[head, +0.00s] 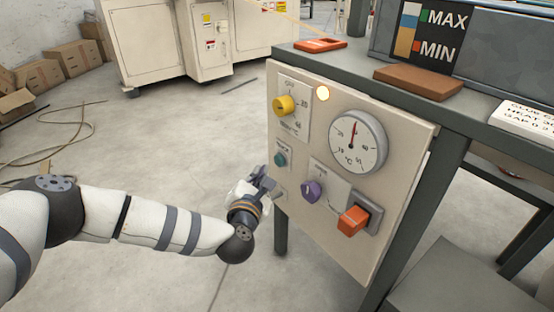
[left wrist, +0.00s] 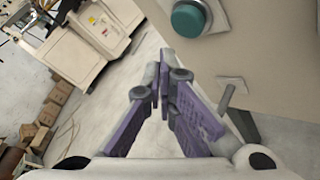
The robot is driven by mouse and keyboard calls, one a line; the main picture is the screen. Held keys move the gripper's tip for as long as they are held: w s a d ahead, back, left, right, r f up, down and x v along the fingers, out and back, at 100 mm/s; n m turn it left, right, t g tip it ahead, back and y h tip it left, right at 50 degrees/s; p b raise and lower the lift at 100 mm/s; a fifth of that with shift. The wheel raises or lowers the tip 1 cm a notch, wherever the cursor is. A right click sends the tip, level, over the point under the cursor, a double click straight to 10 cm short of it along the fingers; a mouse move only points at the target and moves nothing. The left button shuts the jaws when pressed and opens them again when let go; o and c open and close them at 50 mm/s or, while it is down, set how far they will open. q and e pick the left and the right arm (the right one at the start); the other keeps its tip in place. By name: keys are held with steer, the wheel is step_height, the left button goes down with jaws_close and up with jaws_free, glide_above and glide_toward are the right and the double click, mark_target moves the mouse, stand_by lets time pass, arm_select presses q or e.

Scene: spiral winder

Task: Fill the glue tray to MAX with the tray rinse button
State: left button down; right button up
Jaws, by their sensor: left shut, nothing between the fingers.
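The teal round button (head: 280,159) is on the left side of the cream control panel (head: 300,222); its label is too small to read. It also shows in the left wrist view (left wrist: 188,18), at the top. My left gripper (head: 268,181) is shut and empty, just left of the panel and slightly below the teal button, apart from it. Its purple fingers (left wrist: 163,82) meet in the left wrist view. A level gauge (head: 429,36) marked MAX and MIN is on a grey box (head: 510,68) at the upper right. It shows a tan and blue column beside a green and a red mark.
The panel also carries a yellow knob (head: 284,105), a lit lamp (head: 322,93), a dial (head: 358,143), a purple knob (head: 312,191) and an orange switch (head: 353,220). A small lever (left wrist: 229,92) sticks out near my fingers.

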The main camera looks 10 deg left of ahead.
arm_select(q)
steer(key=s+a+p, duration=0.1)
steer(key=s+a, duration=0.1)
steer(key=shift+s, duration=0.35)
stand_by(0.9)
